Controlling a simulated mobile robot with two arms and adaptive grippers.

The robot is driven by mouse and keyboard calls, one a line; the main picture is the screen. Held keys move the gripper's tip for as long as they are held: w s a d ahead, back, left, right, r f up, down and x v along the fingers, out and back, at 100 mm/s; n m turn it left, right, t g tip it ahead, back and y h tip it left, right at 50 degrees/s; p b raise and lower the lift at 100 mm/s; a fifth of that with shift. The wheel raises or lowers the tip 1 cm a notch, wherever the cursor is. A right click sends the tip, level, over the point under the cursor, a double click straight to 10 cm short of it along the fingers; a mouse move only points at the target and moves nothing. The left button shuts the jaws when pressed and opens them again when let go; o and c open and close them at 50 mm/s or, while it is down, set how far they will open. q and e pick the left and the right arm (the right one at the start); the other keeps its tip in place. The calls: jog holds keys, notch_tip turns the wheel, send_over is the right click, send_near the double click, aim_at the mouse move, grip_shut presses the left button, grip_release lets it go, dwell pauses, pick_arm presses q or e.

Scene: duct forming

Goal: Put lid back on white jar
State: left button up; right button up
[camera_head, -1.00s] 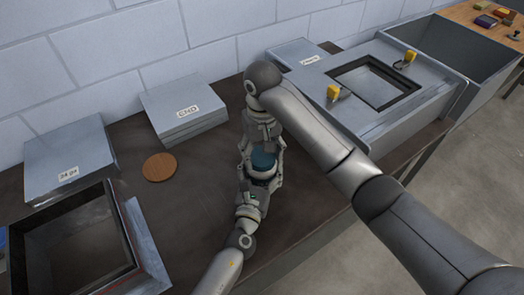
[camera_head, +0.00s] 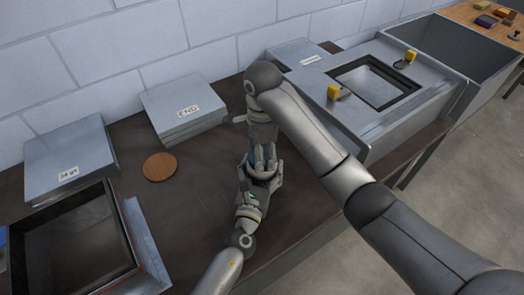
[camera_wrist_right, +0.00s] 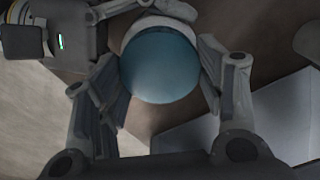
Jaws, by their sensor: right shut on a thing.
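The blue round lid (camera_wrist_right: 160,68) fills the space between the fingers of my right gripper (camera_head: 262,158) in the right wrist view. The pale rim of the white jar (camera_wrist_right: 158,22) shows just past the lid's edge. Whether the lid is seated or only held over the jar cannot be told. My left gripper (camera_head: 260,178) is around the jar's sides, low over the bench, with its fingers against it. It also shows in the right wrist view at the top left. In the head view the right gripper hides most of the jar and lid.
A round wooden disc (camera_head: 160,167) lies left on the dark bench (camera_head: 195,195). A stack labelled END (camera_head: 187,105), other grey sheet stacks and an open frame (camera_head: 75,245) surround it. Bench around the disc is clear.

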pick_arm(q)
jog(key=shift+f, duration=0.1)
pick_arm(e)
jog(key=o, duration=0.7)
notch_tip(320, 180, up, 12)
dwell(0.5)
pick_arm(q)
jog(key=o, duration=2.1)
jog(key=shift+c, duration=0.2)
jog(key=v, duration=1.2)
